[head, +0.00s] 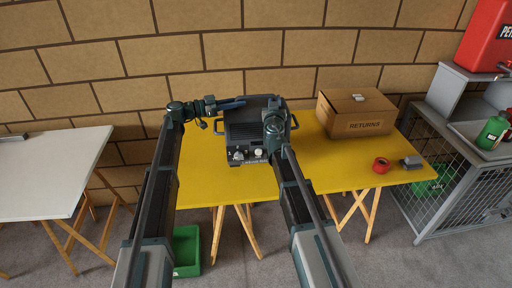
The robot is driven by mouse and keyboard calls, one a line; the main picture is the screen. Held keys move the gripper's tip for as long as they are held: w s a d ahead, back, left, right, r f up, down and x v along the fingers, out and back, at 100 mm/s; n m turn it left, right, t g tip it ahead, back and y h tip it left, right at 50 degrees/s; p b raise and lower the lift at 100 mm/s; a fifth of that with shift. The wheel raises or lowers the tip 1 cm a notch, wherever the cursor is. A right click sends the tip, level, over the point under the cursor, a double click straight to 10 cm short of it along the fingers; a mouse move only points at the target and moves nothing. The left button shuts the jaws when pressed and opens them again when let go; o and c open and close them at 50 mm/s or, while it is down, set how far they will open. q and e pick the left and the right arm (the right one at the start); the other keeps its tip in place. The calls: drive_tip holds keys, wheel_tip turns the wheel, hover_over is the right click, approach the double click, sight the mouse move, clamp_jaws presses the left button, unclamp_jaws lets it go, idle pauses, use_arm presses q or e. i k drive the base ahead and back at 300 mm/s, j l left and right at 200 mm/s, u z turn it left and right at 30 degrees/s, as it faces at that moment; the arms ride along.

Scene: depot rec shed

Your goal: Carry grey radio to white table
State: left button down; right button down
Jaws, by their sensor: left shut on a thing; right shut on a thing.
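The grey radio (247,131) is at the yellow table (205,172), upright with its knobs towards me. I cannot tell whether it rests on the tabletop or is just above it. My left gripper (238,102) is shut on the radio at its upper left. My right gripper (281,110) is shut on the radio at its right side; its wrist hides part of the radio and the fingertips are hard to see. The white table (45,172) stands at the left, apart from the yellow one.
A cardboard box (352,114) marked RETURNS, red tape (381,165) and a small grey item (411,162) are on the yellow table's right. A green crate (187,250) is on the floor. A grey cage (450,195) stands right. The white top looks mostly clear.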

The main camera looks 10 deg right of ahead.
sight(19, 182)
drive_tip(key=u, duration=1.4)
drive_tip(key=i+j, duration=0.35)
drive_tip(key=i+j+u, duration=0.1)
drive_tip(key=i+j, duration=0.2)
drive_tip(key=i, duration=0.25)
drive_tip(key=i+j, duration=0.3)
drive_tip(key=i, duration=0.15)
